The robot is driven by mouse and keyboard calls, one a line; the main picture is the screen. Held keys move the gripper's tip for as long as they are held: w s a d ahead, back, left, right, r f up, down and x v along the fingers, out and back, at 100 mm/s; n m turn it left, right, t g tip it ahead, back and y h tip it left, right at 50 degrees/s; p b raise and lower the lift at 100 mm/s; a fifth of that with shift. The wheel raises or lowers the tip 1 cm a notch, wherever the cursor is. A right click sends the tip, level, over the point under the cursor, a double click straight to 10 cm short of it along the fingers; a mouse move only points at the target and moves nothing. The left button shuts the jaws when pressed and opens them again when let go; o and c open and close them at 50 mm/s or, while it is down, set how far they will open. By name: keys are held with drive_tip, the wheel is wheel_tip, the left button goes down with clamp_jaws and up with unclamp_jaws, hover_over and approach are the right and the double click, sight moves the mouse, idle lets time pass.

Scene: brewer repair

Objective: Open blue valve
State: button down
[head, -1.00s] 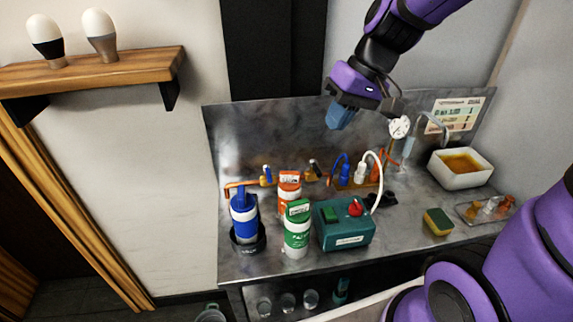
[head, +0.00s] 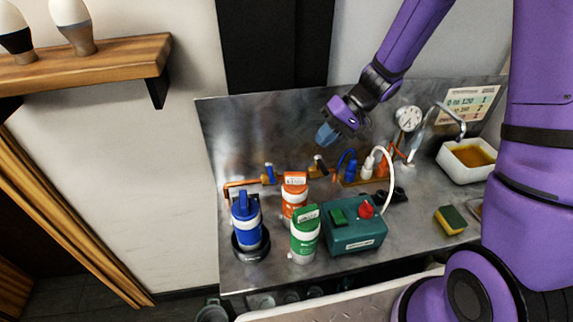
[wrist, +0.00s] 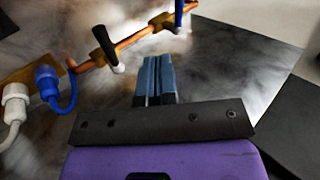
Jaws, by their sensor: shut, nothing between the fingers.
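The blue valve handle (head: 268,174) sits on the copper pipe (head: 240,184) at the back of the steel bench. In the wrist view the blue handle (wrist: 179,14) stands upright across the pipe at the top edge, and part of it is cut off. A second valve with a black handle (head: 319,164) is on the same pipe to its right. My gripper (head: 327,136) is shut and empty. It is above the pipe and to the right of the blue valve. Its blue fingers (wrist: 155,72) are together in the wrist view, apart from both valves.
A blue bottle (head: 246,218), an orange-labelled bottle (head: 294,197), a green bottle (head: 305,235) and a teal box (head: 352,237) with a red knob stand in front of the pipe. Blue and white hoses, a gauge (head: 408,119), a sponge (head: 451,220) and a sink basin (head: 466,158) are to the right.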

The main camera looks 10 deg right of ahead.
sight(271, 173)
drive_tip(key=shift+w+f, duration=0.15)
drive_tip(key=shift+f, duration=0.05)
drive_tip(key=a+r+x, duration=0.1)
drive_tip(key=a+x, duration=0.1)
drive_tip(key=x, duration=1.1)
drive_tip(key=shift+r, duration=0.3)
